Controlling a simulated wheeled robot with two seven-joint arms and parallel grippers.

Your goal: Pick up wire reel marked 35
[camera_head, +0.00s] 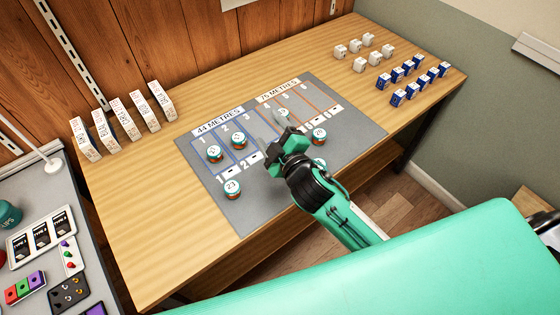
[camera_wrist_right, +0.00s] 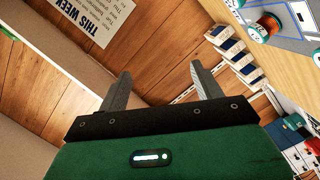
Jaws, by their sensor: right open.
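Several small wire reels with white numbered tops and green and copper sides are on a grey mat (camera_head: 350,122). One reel (camera_head: 232,189) at the front left seems to read 23. Two reels, one left (camera_head: 214,154) and one right (camera_head: 239,140), are in the 44 metres area. A reel (camera_head: 284,112) lies just beyond my right gripper (camera_head: 272,122), and two more, a far one (camera_head: 319,136) and a near one (camera_head: 318,163), are right of it. I cannot read which is 35. My right gripper is open and empty in the right wrist view (camera_wrist_right: 160,68). My left gripper is not in view.
White cartons (camera_head: 140,110) stand at the table's back left. White boxes (camera_head: 373,50) and blue boxes (camera_head: 411,82) are at the right. A grey side table (camera_head: 40,190) with cards is at the left. The wooden table (camera_head: 140,220) is clear at its front left.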

